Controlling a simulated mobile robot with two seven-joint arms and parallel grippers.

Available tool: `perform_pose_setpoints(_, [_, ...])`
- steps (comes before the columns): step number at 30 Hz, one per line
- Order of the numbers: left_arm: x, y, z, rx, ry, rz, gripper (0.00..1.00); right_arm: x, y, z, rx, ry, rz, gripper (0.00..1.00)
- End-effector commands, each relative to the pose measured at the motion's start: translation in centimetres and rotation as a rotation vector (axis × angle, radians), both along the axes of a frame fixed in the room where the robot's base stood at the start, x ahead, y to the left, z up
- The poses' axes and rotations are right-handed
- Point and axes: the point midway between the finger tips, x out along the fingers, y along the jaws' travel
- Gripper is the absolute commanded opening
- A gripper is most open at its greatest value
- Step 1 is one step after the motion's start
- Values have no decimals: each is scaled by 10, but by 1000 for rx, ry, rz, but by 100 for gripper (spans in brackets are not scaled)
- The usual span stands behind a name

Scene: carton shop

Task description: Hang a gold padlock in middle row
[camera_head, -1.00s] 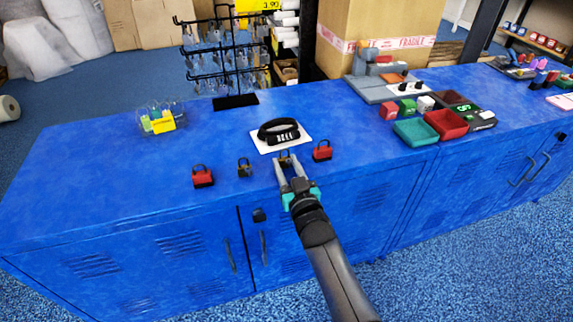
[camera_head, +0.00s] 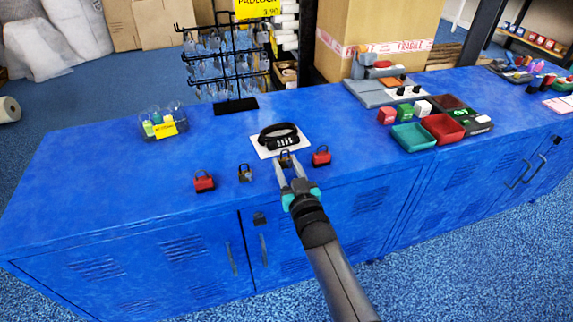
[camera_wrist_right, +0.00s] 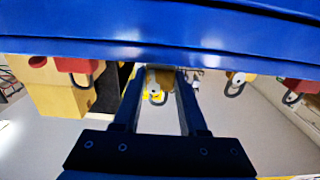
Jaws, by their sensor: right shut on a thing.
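My right gripper (camera_head: 286,170) is shut on a gold padlock (camera_head: 285,160), just in front of the white card on the blue counter. The held padlock also shows between the two fingers in the right wrist view (camera_wrist_right: 158,80). I cannot tell whether it still touches the counter. Another gold padlock (camera_head: 245,174) stands to the left, between the gripper and a red padlock (camera_head: 204,182). A second red padlock (camera_head: 321,156) stands just right of the gripper. The black wire rack (camera_head: 237,65), with rows of hooks holding several items, stands at the back left. My left gripper is not in view.
A black coiled cable lock (camera_head: 279,137) lies on the white card (camera_head: 262,151). A clear bin with a yellow label (camera_head: 164,127) is at the left. Red (camera_head: 444,127) and teal (camera_head: 409,136) trays lie right. The counter between bin and card is clear.

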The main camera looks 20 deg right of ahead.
Motion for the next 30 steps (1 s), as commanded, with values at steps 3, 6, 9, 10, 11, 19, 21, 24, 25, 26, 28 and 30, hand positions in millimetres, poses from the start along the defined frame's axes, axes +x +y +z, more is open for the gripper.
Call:
perform_pose_setpoints(3, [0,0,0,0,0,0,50,0,0,0,0,-1,0,0])
perform_pose_setpoints(6, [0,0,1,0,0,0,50,-1,0,0,0,0,0,0])
perform_pose_setpoints(9, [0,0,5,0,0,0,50,-6,0,1,0,1,0,0])
perform_pose_setpoints(10, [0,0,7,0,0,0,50,-8,0,1,0,1,0,0])
perform_pose_setpoints(11, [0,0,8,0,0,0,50,-10,0,1,0,2,0,0])
perform_pose_setpoints(19, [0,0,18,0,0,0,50,-27,-1,1,0,1,-1,0])
perform_pose_setpoints(21, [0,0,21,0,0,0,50,-31,-1,1,0,1,-1,0])
perform_pose_setpoints(24, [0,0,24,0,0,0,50,-37,-1,1,0,0,0,0])
perform_pose_setpoints(25, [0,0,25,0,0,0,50,-39,-1,1,0,1,-1,0])
perform_pose_setpoints(26, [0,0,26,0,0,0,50,-40,-1,1,0,1,-1,0])
perform_pose_setpoints(28, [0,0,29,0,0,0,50,-45,-2,1,1,1,-1,0])
perform_pose_setpoints(30, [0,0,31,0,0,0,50,-49,-2,1,1,0,0,0])
